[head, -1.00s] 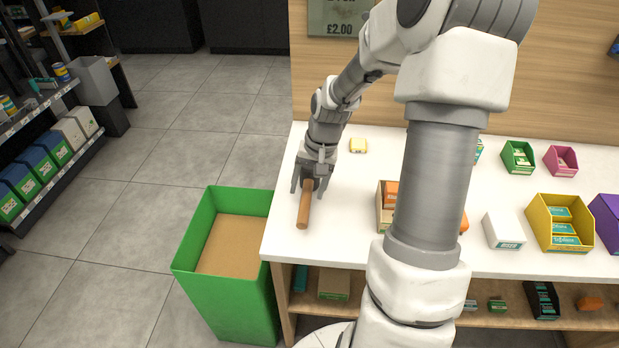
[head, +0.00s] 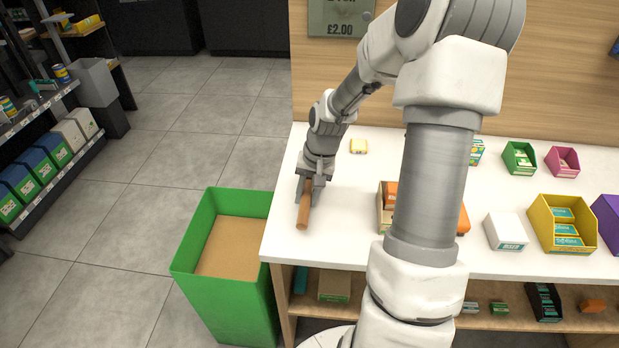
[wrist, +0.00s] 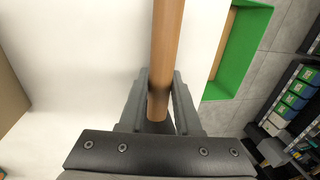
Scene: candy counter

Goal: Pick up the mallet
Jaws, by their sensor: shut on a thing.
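The mallet (head: 304,211) shows as a brown wooden handle at the left end of the white counter, pointing toward the counter's front edge. Its head is hidden or out of view. My gripper (head: 306,188) is over the far part of the handle, with a finger on each side. In the wrist view the handle (wrist: 167,50) runs up from between the two fingers (wrist: 159,105), and they are shut on it. I cannot tell whether the handle is clear of the counter.
A green bin (head: 225,300) stands on the floor left of the counter (head: 345,215). An open carton with orange boxes (head: 384,222) stands to the right. A white box (head: 505,231) and a yellow tray (head: 561,244) are farther right.

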